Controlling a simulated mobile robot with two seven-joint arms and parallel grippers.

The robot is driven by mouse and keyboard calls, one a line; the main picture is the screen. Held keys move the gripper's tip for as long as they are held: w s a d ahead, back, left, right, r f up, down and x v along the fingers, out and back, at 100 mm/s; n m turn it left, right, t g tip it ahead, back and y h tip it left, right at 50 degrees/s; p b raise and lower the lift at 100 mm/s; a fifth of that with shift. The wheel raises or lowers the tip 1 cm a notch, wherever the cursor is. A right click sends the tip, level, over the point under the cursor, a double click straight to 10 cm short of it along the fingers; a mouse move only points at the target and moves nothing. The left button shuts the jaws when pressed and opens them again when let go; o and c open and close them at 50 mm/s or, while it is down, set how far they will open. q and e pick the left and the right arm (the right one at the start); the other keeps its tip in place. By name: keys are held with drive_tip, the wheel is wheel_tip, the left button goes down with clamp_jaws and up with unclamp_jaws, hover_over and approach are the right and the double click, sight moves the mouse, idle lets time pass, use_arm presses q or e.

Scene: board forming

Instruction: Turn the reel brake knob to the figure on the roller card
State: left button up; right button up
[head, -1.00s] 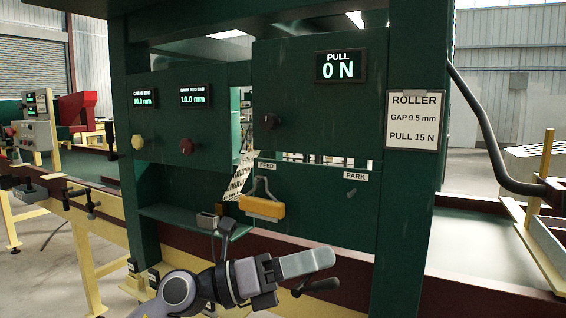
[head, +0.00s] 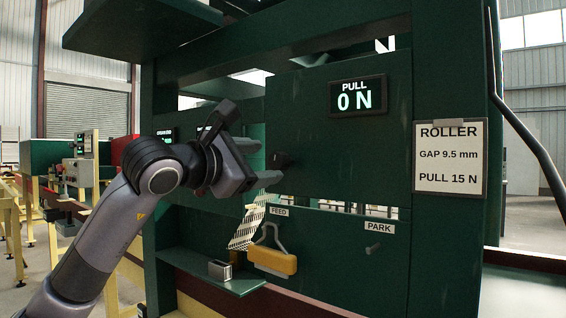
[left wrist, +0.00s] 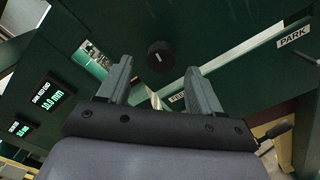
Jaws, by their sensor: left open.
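The reel brake knob, a small black knob (head: 281,160), sits on the green panel below the PULL display (head: 357,97), which reads 0 N. The roller card (head: 449,158) at the right reads GAP 9.5 mm and PULL 15 N. My left gripper (head: 266,163) is open and empty, its fingers just left of the knob in the head view. In the left wrist view the knob (left wrist: 161,55) shows its pale pointer mark, beyond and between the tips of the open fingers (left wrist: 158,78). They look apart from it. My right gripper is not in view.
Below the knob, a yellow-handled hook (head: 271,259) hangs under the FEED label, with a perforated strip (head: 247,226) beside it. A peg (head: 373,249) stands under the PARK label. A green shelf (head: 200,268) juts out at lower left.

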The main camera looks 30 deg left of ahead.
sight(274, 162)
use_arm(q)
drive_tip(key=w, duration=0.3)
drive_tip(key=w+p, duration=0.1)
drive_tip(key=w, duration=0.1)
drive_tip(key=shift+w+d, duration=0.3)
drive_tip(key=shift+w, duration=0.05)
drive_tip(key=c, duration=1.1)
